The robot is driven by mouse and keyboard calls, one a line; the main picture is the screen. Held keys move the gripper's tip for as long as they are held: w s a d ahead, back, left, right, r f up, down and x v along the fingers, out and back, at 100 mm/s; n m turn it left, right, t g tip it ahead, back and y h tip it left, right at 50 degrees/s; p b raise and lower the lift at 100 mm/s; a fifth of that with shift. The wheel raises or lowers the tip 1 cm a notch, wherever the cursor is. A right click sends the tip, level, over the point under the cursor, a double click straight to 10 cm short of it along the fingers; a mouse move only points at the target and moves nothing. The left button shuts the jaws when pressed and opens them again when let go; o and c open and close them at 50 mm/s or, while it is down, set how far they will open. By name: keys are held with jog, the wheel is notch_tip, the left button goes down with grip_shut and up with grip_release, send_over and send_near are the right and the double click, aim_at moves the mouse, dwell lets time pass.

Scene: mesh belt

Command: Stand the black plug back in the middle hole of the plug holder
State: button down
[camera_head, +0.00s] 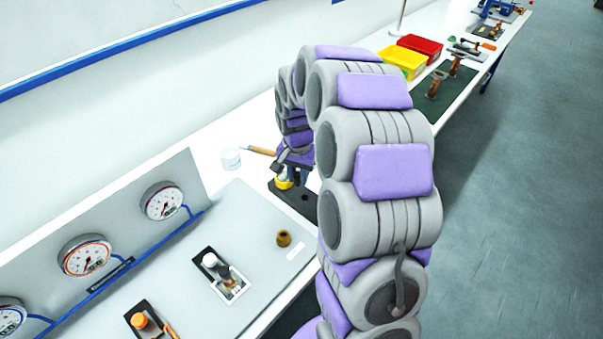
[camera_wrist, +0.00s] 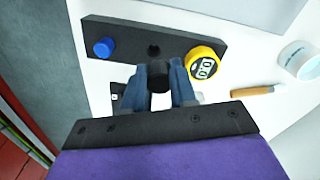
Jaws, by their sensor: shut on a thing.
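The plug holder (camera_wrist: 120,32) is a black bar on the white bench, seen from above in the wrist view. The middle hole (camera_wrist: 153,50) is empty. My gripper (camera_wrist: 158,76) is shut on the black plug (camera_wrist: 157,74), which shows between its blue fingers just on the near side of the hole; its height above the holder is unclear. In the head view the holder (camera_head: 289,198) is partly hidden by my arm.
A white cup (camera_wrist: 299,60) and a wooden-handled tool (camera_wrist: 254,91) lie right of the holder in the wrist view. In the head view a brass piece (camera_head: 284,239) and a gauge panel (camera_head: 120,235) are nearer. Yellow and red bins (camera_head: 418,46) stand farther along.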

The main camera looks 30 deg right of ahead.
jog(key=shift+w, duration=0.1)
jog(key=d, duration=0.1)
jog(key=d+f, duration=0.1)
jog(key=d, duration=0.1)
jog(key=d+f, duration=0.1)
jog(key=shift+d, duration=0.25)
jog(key=a+f, duration=0.1)
jog(key=a, duration=0.1)
jog(key=a+f, duration=0.1)
jog(key=a, duration=0.1)
jog(key=shift+f+b, duration=0.2)
jog(key=shift+b, duration=0.1)
jog(key=shift+f, duration=0.3)
jog(key=d, duration=0.1)
jog(key=d+f, duration=0.1)
jog(key=d, duration=0.1)
jog(key=shift+d+f, duration=0.15)
jog(key=shift+d, duration=0.1)
jog(key=shift+a+r, duration=0.2)
jog(key=shift+a, duration=1.4)
jog(key=shift+d+f, duration=0.15)
jog(key=shift+d, duration=1.75)
jog(key=shift+a, duration=1.5)
jog(key=shift+d, duration=0.6)
jog(key=shift+a+p, duration=0.35)
jog(key=shift+a, duration=0.2)
